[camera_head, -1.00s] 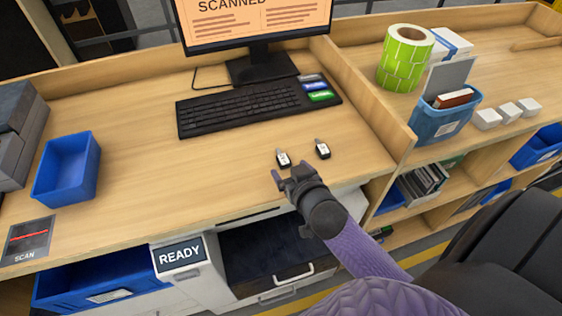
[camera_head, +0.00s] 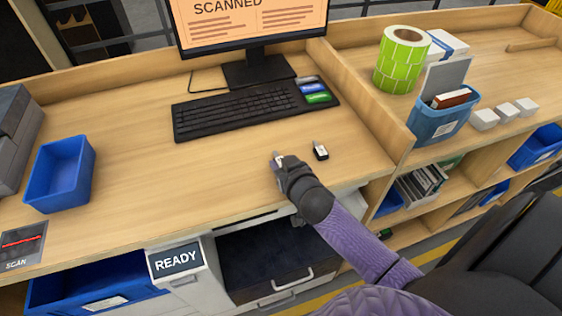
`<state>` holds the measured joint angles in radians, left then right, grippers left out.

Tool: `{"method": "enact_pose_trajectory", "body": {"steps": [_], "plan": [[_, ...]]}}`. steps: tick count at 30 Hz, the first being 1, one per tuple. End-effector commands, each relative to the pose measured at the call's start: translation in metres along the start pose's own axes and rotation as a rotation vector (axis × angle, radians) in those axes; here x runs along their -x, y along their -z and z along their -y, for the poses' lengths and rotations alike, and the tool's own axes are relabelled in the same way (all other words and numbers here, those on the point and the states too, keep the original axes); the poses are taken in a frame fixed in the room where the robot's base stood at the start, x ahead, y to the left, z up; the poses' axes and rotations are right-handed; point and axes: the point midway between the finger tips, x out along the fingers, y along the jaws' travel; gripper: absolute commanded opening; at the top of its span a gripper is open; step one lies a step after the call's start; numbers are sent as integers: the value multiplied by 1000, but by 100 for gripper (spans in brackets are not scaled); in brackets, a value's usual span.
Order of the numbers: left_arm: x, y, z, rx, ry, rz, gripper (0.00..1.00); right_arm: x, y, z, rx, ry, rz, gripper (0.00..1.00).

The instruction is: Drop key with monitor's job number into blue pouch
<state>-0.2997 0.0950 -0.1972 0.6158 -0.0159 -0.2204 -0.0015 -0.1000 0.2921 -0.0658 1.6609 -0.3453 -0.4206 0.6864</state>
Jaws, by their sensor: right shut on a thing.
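My right gripper (camera_head: 279,164) is low over the middle of the desk, shut on the left one of two small black-and-silver keys. The held key (camera_head: 279,157) is mostly hidden by the fingers. The other key (camera_head: 320,152) lies on the desk just to the right, apart from the gripper. Any numbers on the keys are too small to read. The monitor (camera_head: 250,20) reads SCANNED above lines of text too small to read; its top is cut off. A blue pouch-like holder (camera_head: 425,127) with a white label stands at the right, with cards in it. My left gripper is out of view.
A keyboard (camera_head: 235,112) lies behind the keys. A blue tray (camera_head: 60,180) and a scan pad (camera_head: 20,245) are at the left. A wooden divider (camera_head: 375,110) stands between the desk and the right shelf, which holds a green label roll (camera_head: 401,62).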

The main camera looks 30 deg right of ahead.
Motion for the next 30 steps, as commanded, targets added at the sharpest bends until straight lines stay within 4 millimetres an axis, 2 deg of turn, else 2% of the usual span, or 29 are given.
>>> {"method": "enact_pose_trajectory", "body": {"steps": [5, 12, 16, 19, 27, 30], "plan": [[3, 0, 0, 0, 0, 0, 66, 2, 6, 0, 0, 0, -2, 0], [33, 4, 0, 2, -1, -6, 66, 26, 65, 0, 0, 1, -6, 0], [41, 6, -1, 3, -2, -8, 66, 35, 87, 0, 0, 0, -4, 0], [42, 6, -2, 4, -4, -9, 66, 38, 93, 0, -1, 0, -2, 0], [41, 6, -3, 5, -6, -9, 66, 38, 93, 0, 0, 0, 0, 0], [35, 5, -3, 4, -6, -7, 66, 36, 98, 5, 0, 1, -5, 0]]}}
